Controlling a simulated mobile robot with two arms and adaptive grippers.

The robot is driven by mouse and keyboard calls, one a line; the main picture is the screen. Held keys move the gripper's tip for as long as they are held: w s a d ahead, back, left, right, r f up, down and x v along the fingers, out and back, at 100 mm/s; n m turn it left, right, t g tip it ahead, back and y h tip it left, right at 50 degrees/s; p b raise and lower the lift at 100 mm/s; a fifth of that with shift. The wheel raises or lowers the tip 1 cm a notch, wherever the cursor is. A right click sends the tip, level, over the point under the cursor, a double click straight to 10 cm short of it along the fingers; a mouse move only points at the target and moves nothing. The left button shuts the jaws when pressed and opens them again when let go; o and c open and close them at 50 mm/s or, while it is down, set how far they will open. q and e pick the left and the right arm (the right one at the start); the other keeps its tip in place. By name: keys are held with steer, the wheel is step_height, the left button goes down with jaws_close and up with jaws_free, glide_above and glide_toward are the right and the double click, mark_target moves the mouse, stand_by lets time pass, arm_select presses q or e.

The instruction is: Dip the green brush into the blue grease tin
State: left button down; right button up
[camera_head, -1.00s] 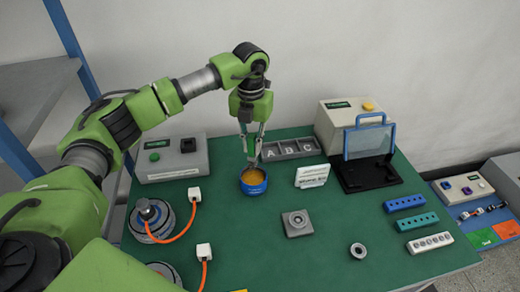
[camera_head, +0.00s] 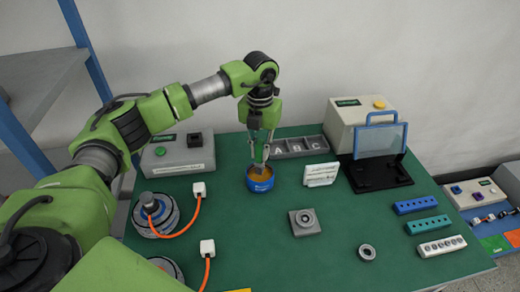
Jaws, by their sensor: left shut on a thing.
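The blue grease tin (camera_head: 260,185) stands on the green table mat, open at the top, with orange-brown grease inside. My left gripper (camera_head: 261,160) points straight down over the tin, its fingertips close to the rim. It is shut on the green brush, which is small and mostly hidden between the fingers. The brush's lower end is at the tin's opening; I cannot tell how deep it sits in the grease. My right gripper is not in view.
Behind the tin is a grey tray (camera_head: 312,153) marked A B C. A white sign (camera_head: 320,175) stands close on the right. A grey box (camera_head: 180,157) is at the left, with hub motors and orange cables in front. The mat's front middle is mostly clear.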

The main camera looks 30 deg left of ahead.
mark_target(260, 142)
arm_select(q)
steer(key=shift+f+b, duration=1.45)
steer(key=shift+f, duration=1)
steer(key=shift+r, duration=0.15)
steer(key=shift+r+p, duration=2.85)
steer(key=shift+r, duration=1.3)
